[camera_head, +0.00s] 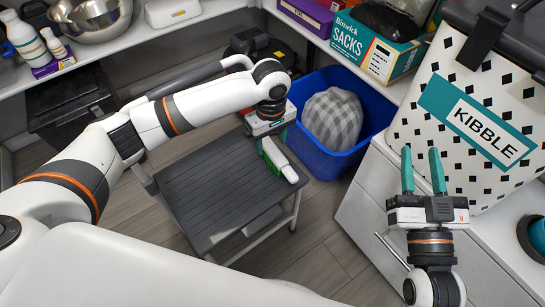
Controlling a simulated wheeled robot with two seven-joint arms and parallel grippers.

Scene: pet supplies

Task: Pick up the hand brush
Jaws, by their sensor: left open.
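A small white and green object (282,163), which looks like the hand brush, lies near the right edge of a dark grey slatted step or seat (205,185). My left gripper (272,142) is over its far end, open, with its teal fingers pointing down. The gripper hides that end of the brush, and I cannot tell whether the fingers touch it. My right gripper (421,158) is open and empty, its two teal fingers pointing away in front of the kibble container (470,110).
A blue bin (325,165) with a grey checked bundle (332,118) stands right beyond the brush. A shelf on the right carries a Binwick sacks box (373,47). Metal bowls (90,15) and bottles stand on the left counter. Wooden floor is clear below the step.

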